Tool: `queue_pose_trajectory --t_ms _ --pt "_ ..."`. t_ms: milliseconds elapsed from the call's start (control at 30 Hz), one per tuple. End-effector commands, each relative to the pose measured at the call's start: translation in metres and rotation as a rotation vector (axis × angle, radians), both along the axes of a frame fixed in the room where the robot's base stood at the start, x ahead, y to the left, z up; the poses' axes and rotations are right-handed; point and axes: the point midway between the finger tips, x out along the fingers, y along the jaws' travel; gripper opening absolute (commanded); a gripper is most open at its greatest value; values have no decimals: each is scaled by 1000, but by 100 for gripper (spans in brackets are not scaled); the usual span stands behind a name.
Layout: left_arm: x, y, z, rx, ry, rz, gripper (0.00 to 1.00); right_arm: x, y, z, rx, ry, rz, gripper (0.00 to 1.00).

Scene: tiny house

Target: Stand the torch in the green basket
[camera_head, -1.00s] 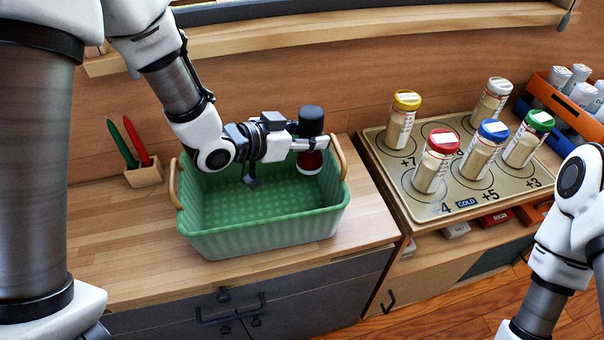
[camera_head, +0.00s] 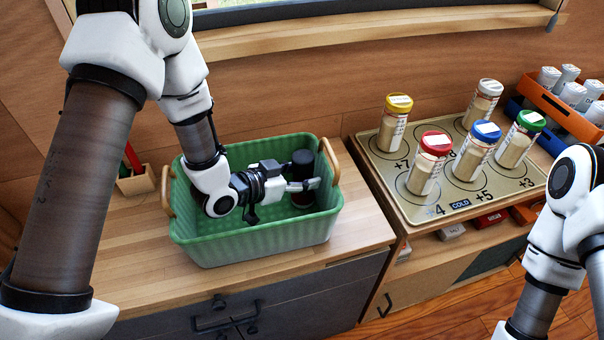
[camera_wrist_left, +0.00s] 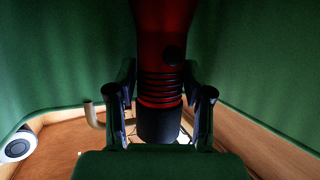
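The green basket (camera_head: 250,245) stands on the wooden counter with a tan handle at each end. My left gripper (camera_head: 312,184) is down inside the basket near its right end. It is shut on the torch (camera_head: 302,166), whose dark end points up. In the left wrist view the torch (camera_wrist_left: 162,50) shows a red body with a black end, between the two fingers (camera_wrist_left: 160,105). The torch looks upright, and its lower end is low in the basket; I cannot tell whether it touches the floor. My right arm (camera_head: 550,240) shows at the right edge; its gripper is out of view.
A small wooden holder (camera_head: 137,182) with pens stands left of the basket. Right of it, a tray (camera_head: 400,205) carries several jars with coloured lids. An orange rack (camera_head: 545,97) with white-capped bottles is at the far right. The basket floor around the torch looks free.

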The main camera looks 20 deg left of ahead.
Motion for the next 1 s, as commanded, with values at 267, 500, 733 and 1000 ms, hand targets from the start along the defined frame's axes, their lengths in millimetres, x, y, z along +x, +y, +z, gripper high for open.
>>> queue_pose_trajectory --t_ms 267,500,733,1000 --pt "0 0 1 0 0 0 67 0 0 0 0 0 0 77" --pt "-13 12 10 -4 1 7 67 0 0 0 0 0 0 77" --pt "-52 41 32 -9 0 9 67 0 0 -1 0 0 0 77" --pt "-84 62 54 -5 2 2 67 1 0 37 0 -2 0 77"
